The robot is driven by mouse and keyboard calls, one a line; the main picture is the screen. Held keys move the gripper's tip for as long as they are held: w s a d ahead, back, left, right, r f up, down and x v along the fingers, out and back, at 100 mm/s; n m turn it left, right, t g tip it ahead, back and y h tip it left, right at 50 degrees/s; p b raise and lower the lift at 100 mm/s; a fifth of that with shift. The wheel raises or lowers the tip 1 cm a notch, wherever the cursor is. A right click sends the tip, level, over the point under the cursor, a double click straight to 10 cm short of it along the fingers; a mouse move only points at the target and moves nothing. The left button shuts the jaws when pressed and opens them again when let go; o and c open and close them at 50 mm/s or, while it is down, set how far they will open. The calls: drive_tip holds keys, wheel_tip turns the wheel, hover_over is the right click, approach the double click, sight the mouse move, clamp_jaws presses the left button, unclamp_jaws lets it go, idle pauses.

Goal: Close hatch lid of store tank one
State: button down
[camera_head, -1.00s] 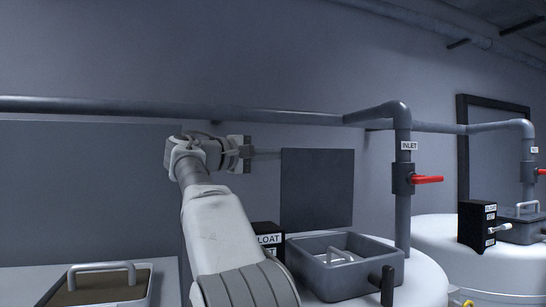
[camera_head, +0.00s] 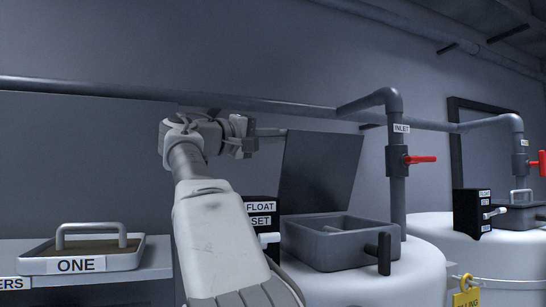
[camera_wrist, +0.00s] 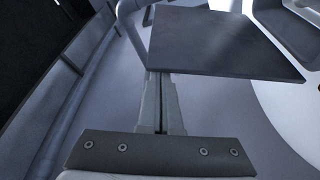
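The hatch lid (camera_head: 320,168) is a dark square panel standing raised behind the grey hatch box (camera_head: 325,247) on a white tank (camera_head: 345,285). I cannot read a number on this tank. My gripper (camera_head: 284,132) is beside the lid's upper left edge, on its wall side. In the wrist view the lid (camera_wrist: 222,42) spans the upper middle, and my gripper fingers (camera_wrist: 160,85) lie side by side with only a thin line between them. The fingertips end at or under the lid's edge; whether they touch it I cannot tell. Nothing shows held between them.
A pipe with a red-handled valve (camera_head: 420,159) rises right of the hatch. A black float box (camera_head: 262,212) stands at its left. A tray labelled ONE (camera_head: 80,264) with a handle sits on the left bench. A second tank (camera_head: 500,250) stands to the right.

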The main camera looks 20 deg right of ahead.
drive_tip(key=s+f+m+g+h+b, duration=0.2)
drive_tip(key=s+f+m+b, duration=0.5)
drive_tip(key=b, duration=1.3)
drive_tip(key=shift+s+a+f+m, duration=0.3)
drive_tip(key=shift+s+f, duration=1.5)
drive_tip(key=shift+s, duration=0.3)
